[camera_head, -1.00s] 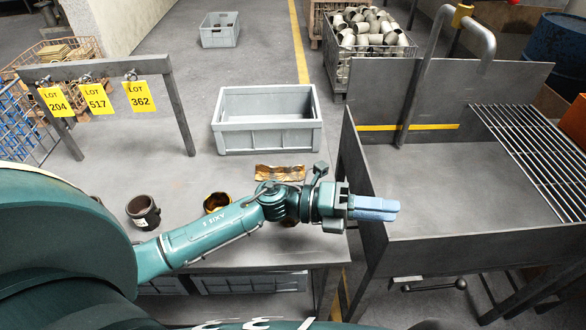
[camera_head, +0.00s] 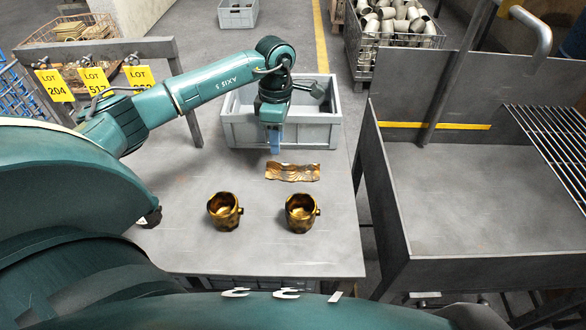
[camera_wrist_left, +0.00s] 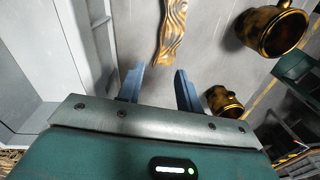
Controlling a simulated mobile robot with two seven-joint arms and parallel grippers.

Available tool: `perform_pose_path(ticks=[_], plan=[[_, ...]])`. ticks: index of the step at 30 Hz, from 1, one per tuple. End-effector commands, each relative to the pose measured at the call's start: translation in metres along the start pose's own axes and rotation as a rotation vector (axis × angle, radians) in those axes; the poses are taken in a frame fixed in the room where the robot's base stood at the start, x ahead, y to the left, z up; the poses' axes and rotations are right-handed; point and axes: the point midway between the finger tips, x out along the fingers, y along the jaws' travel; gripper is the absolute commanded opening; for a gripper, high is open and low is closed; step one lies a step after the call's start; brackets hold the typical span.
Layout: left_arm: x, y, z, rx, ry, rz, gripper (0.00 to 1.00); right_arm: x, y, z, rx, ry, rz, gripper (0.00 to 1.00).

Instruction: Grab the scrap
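The scrap appears to be a wavy, gold-brown strip of metal (camera_head: 293,172) lying flat on the grey table, in front of the grey bin. In the left wrist view the strip (camera_wrist_left: 173,28) extends from the top edge toward the fingertips. My left gripper (camera_head: 275,146) points down in front of the bin, just behind the strip's left part in the head view. In the left wrist view its two blue fingers (camera_wrist_left: 159,70) are apart with nothing between them. The strip's near end lies just beyond the tips. My right gripper is not in view.
Two gold-brown cup-shaped forgings (camera_head: 225,211) (camera_head: 302,212) stand nearer on the table (camera_head: 200,255). A dark piece (camera_head: 151,216) is partly hidden by my arm. The grey bin (camera_head: 245,133) stands behind the strip. A metal trough (camera_head: 450,200) is on the right.

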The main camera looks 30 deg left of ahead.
Motion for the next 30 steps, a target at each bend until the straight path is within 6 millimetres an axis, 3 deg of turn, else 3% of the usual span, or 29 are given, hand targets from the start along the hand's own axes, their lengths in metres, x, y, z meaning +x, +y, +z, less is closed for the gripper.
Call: perform_pose_path(ticks=[8,18,26,30], plan=[[0.023,0.000,0.001,0.001,-0.002,-0.003,0.36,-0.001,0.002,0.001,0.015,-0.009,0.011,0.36],[0.067,0.002,0.003,0.000,-0.003,-0.002,0.36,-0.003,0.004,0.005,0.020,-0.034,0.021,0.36],[0.069,0.002,0.003,0.001,-0.003,0.000,0.35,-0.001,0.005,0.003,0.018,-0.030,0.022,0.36],[0.069,0.002,0.003,0.001,-0.003,0.000,0.24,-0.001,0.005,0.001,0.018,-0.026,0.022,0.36]])
